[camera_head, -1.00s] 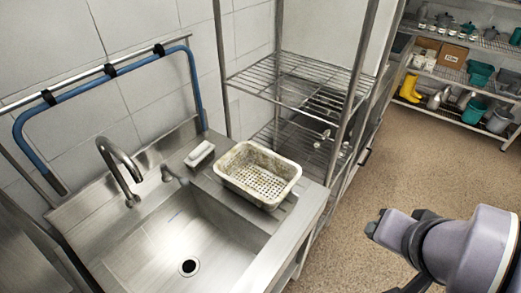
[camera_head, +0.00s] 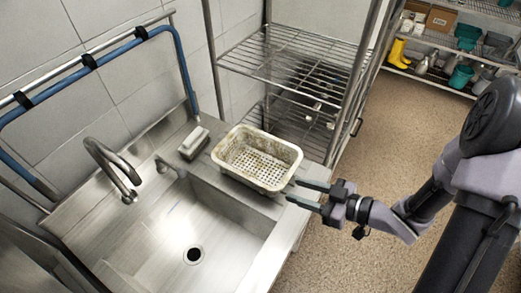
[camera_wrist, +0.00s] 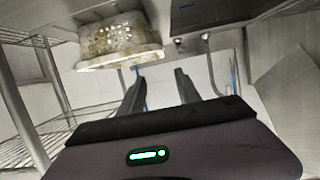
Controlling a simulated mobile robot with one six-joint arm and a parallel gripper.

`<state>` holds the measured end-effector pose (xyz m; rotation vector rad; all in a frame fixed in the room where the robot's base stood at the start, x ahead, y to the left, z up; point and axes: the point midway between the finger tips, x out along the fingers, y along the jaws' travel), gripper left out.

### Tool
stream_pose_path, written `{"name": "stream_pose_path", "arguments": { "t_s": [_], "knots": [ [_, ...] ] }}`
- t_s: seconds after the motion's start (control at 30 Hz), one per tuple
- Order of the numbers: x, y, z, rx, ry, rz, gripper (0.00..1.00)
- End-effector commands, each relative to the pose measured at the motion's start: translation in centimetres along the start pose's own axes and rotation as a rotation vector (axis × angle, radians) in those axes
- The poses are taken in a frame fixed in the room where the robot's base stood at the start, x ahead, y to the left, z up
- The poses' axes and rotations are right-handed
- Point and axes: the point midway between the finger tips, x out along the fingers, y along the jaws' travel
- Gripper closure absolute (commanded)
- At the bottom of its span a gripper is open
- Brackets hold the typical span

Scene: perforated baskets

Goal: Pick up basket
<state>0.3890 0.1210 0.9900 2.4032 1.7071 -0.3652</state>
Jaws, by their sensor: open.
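The basket (camera_head: 256,176) is a dirty cream-white perforated tub on the sink's drainboard, at the sink's back right corner. Its upper rim is open and its holed floor shows inside. In the wrist view the basket (camera_wrist: 118,42) shows at the upper left, ahead of the fingers. My gripper (camera_head: 308,194) is open and empty, with its two fingers pointing left just off the basket's near right side. In the wrist view the fingers (camera_wrist: 160,72) have nothing between them. I cannot tell the exact gap between fingertips and basket rim.
The steel sink basin (camera_head: 195,225) lies to the left, with a faucet (camera_head: 112,165) behind it. A wire shelf (camera_head: 290,60) stands close behind the basket. Stocked shelves (camera_head: 465,45) are at the far right.

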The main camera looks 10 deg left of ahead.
Motion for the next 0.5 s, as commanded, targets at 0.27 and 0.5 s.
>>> {"name": "stream_pose_path", "arguments": {
  "t_s": [0.27, 0.5],
  "knots": [
    [7.5, -0.3, 0.5, -0.004, 0.002, -0.009, 0.60],
    [11.4, -0.1, 0.2, -0.003, 0.001, -0.003, 0.60]
  ]
}}
